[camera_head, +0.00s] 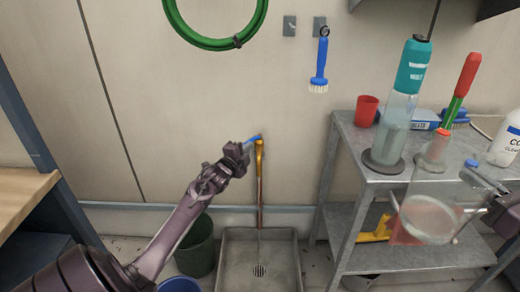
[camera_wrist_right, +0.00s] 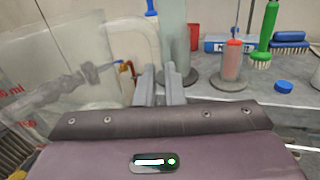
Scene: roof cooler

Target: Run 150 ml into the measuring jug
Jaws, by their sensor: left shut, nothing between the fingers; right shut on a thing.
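The clear measuring jug (camera_head: 428,215) is at the right of the head view, in front of the metal shelf unit. It also shows at the left of the right wrist view (camera_wrist_right: 45,100), with red ml marks. My right gripper (camera_wrist_right: 165,88) is shut on the jug; the exact grip is hard to see. The brass tap (camera_head: 259,150) with a blue lever (camera_head: 252,139) stands on a pipe at the wall, above the floor sink (camera_head: 232,262). My left gripper (camera_head: 240,156) is shut and empty, right beside the lever; I cannot tell whether they touch.
The shelf unit (camera_head: 345,160) holds a tall clear cylinder with a teal top (camera_head: 398,120), a red cup (camera_head: 366,110), brushes and a white bottle (camera_head: 506,140). A green bucket (camera_head: 197,250) stands left of the sink. A green hose (camera_head: 205,42) hangs on the wall.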

